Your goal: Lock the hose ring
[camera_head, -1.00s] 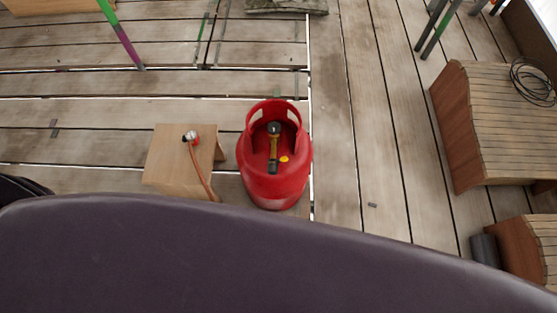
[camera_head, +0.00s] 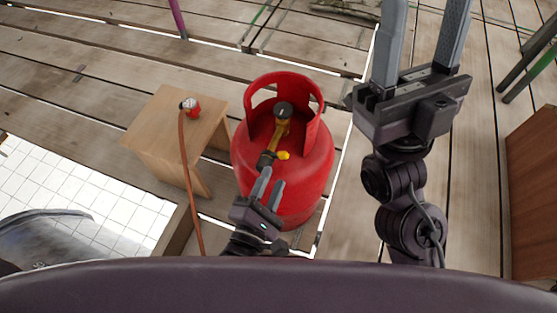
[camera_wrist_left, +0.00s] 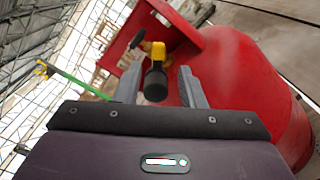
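A red gas cylinder (camera_head: 310,165) stands upright on the deck, with a brass valve (camera_head: 279,130) inside its collar. The valve has a black round knob, a dark outlet end and a yellow tab. A red-and-white hose fitting (camera_head: 191,107) with an orange hose (camera_head: 185,160) sits on a wooden stool; I cannot make out a separate ring. My left gripper (camera_head: 272,180) is open just in front of the outlet. In the left wrist view, the outlet's black end (camera_wrist_left: 156,84) shows between its spread fingers (camera_wrist_left: 160,88). My right gripper (camera_head: 426,35) is open, empty and raised right of the cylinder.
The wooden stool (camera_head: 160,120) stands left of the cylinder. A dark curved edge crosses the bottom of the head view. A wooden box (camera_head: 532,200) is at the far right. The plank deck behind the cylinder is mostly clear.

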